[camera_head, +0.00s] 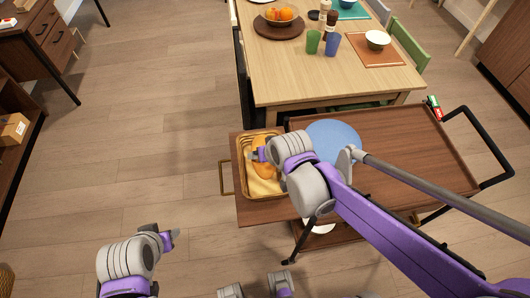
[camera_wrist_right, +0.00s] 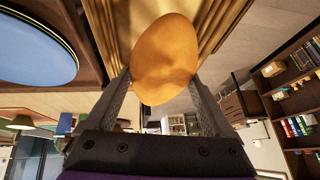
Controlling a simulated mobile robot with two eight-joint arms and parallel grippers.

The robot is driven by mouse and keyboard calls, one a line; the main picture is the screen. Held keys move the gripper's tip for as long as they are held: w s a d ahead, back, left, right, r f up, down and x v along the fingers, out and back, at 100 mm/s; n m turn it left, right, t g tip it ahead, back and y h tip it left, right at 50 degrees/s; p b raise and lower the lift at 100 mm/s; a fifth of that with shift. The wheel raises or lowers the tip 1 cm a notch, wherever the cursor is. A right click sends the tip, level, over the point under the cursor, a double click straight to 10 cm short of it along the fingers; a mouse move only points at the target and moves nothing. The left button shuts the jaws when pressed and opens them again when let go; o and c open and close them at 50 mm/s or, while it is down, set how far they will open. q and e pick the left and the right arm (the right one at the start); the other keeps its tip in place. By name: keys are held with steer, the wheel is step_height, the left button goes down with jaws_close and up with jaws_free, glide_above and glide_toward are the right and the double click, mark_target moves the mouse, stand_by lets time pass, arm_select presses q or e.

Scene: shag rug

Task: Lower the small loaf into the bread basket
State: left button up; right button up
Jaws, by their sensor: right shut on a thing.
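The small loaf (camera_wrist_right: 165,58) is golden brown and rounded, and it sits between the two fingers of my right gripper (camera_wrist_right: 162,92) in the right wrist view. In the head view the right gripper (camera_head: 259,155) is over the bread basket (camera_head: 241,151), shut on the loaf (camera_head: 264,167). The basket is tan with a pale yellow lining, and its slatted side (camera_wrist_right: 228,20) shows behind the loaf in the wrist view. I cannot tell whether the loaf touches the basket floor. My left gripper (camera_head: 171,238) is low at the left, away from the basket; its jaw opening is unclear.
The basket stands at the left end of a brown serving cart (camera_head: 420,150). A round blue plate or mat (camera_head: 335,135) lies right of it, partly behind my right arm. A dining table (camera_head: 330,80) with cups and a fruit bowl (camera_head: 281,14) is behind. The floor at left is clear.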

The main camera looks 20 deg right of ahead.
steer(key=shift+f+b, duration=1.85)
steer(key=shift+f, duration=0.6)
stand_by(0.9)
stand_by(0.4)
steer(key=o, duration=1.2)
steer(key=p+v, duration=0.2)
steer(key=v, duration=0.8)
steer(key=shift+n+g+h, duration=0.4)
steer(key=shift+n+h, duration=0.1)
steer(key=shift+h, duration=0.1)
steer(key=s+d+p, duration=0.1)
steer(key=s, duration=0.2)
steer(key=s+d+p, duration=0.1)
steer(key=s+d, duration=0.1)
steer(key=s, duration=0.1)
steer(key=s+d+f+p, duration=0.1)
steer(key=s+p, duration=0.1)
steer(key=s, duration=0.1)
steer(key=shift+s+d, duration=0.3)
steer(key=shift+d, duration=0.05)
